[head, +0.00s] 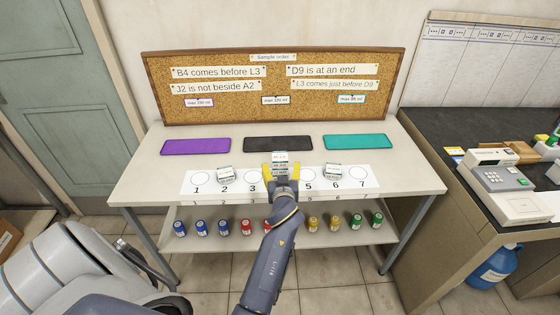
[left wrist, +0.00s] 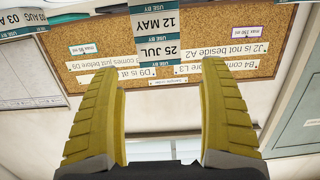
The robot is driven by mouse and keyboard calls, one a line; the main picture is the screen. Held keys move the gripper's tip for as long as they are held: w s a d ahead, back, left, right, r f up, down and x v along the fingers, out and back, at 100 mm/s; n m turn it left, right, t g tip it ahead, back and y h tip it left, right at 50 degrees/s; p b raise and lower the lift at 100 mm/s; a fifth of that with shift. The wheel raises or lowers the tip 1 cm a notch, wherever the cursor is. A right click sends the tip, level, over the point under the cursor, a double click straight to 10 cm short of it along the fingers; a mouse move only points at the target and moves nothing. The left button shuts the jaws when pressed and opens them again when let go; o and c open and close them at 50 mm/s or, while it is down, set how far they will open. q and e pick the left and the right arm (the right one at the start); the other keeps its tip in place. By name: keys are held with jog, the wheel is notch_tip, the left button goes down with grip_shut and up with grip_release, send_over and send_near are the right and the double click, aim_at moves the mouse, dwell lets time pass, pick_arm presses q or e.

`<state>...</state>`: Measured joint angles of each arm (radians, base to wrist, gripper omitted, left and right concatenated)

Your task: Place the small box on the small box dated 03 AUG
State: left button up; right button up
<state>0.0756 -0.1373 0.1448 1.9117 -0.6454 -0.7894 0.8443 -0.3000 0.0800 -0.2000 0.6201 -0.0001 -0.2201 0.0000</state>
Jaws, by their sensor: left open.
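My left gripper (head: 281,168) has yellow fingers, spread open, at a stack of small white boxes (head: 280,157) near the middle of the numbered strip. In the left wrist view, which looks upside down, the box labelled 25 JUL (left wrist: 158,48) sits on the box labelled 12 MAY (left wrist: 156,22). The open fingers (left wrist: 160,80) stand to either side of the 25 JUL label. A label reading 03 AUG (left wrist: 24,17) shows at the upper left edge, partly cut off. Other small boxes stand near 2 (head: 224,173) and near 6 (head: 333,172); their dates are too small to read in the head view.
Purple (head: 195,146), black (head: 277,144) and teal (head: 358,141) mats lie behind the numbered strip (head: 309,188). A cork board (head: 275,108) with notes stands at the back. Several coloured jars (head: 246,228) stand on the lower shelf. A dark counter (head: 430,125) stands at the right.

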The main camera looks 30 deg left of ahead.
pick_arm(q)
jog(key=m+g+h, duration=0.1)
jog(key=m+g, duration=0.1)
jog(key=m, duration=3.4)
send_near(280, 160)
jog(key=x, duration=1.2)
jog(key=shift+w+a+f, duration=0.1)
jog(key=shift+w+a, duration=0.05)
jog(key=shift+w, duration=0.1)
